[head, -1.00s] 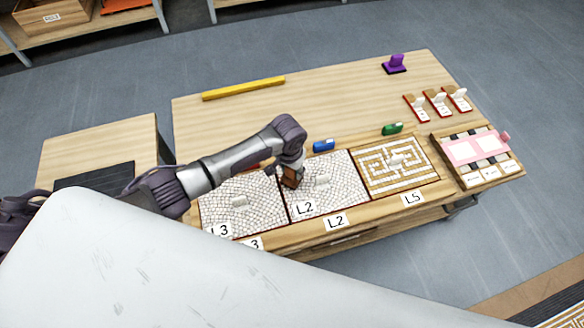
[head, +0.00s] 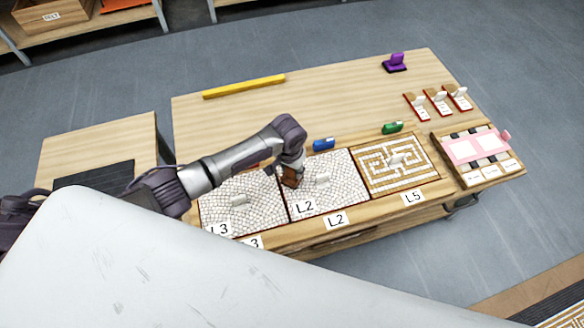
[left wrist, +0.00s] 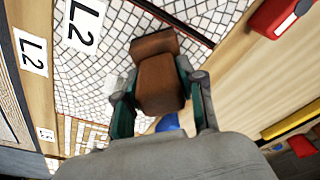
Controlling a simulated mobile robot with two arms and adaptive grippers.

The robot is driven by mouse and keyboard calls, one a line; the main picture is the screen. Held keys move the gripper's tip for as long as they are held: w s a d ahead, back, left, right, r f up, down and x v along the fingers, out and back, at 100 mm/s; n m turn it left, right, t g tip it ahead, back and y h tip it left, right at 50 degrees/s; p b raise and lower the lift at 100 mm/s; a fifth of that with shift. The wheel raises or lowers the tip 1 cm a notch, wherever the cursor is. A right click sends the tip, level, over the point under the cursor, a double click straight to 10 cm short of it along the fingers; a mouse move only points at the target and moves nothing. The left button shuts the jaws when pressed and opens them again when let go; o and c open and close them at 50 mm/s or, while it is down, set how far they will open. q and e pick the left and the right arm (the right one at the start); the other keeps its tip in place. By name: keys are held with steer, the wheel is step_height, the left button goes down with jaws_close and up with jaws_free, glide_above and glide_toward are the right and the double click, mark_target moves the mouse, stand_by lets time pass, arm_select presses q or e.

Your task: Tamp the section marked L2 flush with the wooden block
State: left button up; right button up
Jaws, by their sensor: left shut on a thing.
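The L2 panel (head: 338,199) is a white mosaic section on the table, between the L3 panel and the L5 panel. A small pale piece (head: 322,180) is on its middle. My left gripper (head: 291,171) is over its left back part, near the border with the L3 panel. It is shut on the brown wooden block (head: 290,181), which also shows between the fingers in the left wrist view (left wrist: 160,82). The block's lower end is at or just above the mosaic; I cannot tell whether it touches. My right gripper is not in view.
The L3 panel (head: 222,212) lies left and the L5 maze panel (head: 370,182) right. A blue item (head: 323,145) and a green item (head: 392,128) lie behind the panels. A yellow bar (head: 243,87) lies at the back. The table's middle back is clear.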

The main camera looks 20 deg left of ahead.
arm_select(q)
steer(key=shift+f, duration=0.35)
stand_by(0.6)
step_height(320, 180, up, 7)
steer(key=p, duration=0.7)
steer(key=shift+r+p, duration=0.1)
steer(key=shift+p, duration=0.3)
steer(key=shift+f, duration=0.2)
step_height(320, 180, down, 5)
steer(key=b, duration=0.4)
steer(key=shift+f, duration=0.25)
